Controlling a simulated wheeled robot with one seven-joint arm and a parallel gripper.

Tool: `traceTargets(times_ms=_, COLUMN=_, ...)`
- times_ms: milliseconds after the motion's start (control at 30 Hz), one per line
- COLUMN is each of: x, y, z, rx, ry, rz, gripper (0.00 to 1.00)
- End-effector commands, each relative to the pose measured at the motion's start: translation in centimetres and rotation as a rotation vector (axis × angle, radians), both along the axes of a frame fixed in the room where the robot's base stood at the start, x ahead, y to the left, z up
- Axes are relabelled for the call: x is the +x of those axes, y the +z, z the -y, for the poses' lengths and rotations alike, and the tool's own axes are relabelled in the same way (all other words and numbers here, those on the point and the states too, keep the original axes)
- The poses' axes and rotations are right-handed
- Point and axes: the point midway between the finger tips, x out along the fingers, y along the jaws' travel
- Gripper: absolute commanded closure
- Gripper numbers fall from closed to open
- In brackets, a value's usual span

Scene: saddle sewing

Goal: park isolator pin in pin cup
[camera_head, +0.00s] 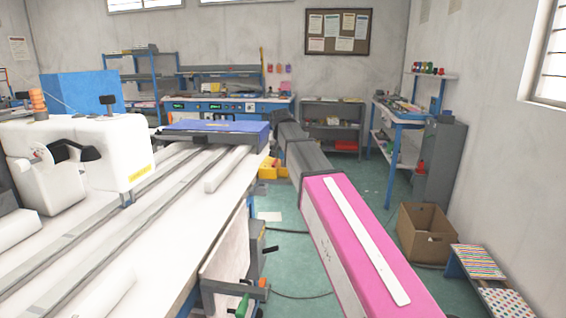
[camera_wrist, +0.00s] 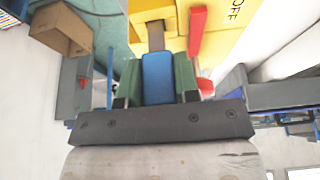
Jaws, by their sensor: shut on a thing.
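My gripper (camera_wrist: 158,64) shows in the wrist view with its two green-faced fingers shut on a blue block-shaped grip (camera_wrist: 158,80). I take this grip for the handle of the isolator pin. A grey-brown shank (camera_wrist: 156,36) shows beyond it, against a yellow housing (camera_wrist: 222,42) marked OFF. Whether the shank is inside the housing or only in front of it, I cannot tell. A red bar (camera_wrist: 198,32) stands beside the right finger. In the head view, a yellow part (camera_head: 268,169) shows beside my arm at the table edge; my gripper is hidden there. I cannot make out the pin cup.
The long white table (camera_head: 175,230) with rails fills the left, with a white sewing machine (camera_head: 120,150) on it. A clamp with a green handle (camera_head: 243,304) hangs at its near edge. A cardboard box (camera_head: 425,235) and striped stool (camera_head: 478,263) stand right. Green floor lies between.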

Motion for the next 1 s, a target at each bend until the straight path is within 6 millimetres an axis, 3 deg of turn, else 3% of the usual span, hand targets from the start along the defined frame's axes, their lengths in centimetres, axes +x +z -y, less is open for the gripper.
traceTargets(times_ms=1000, x=0.0, y=2.6, z=0.0, rx=0.0, ry=0.0, rz=0.0, gripper=0.99)
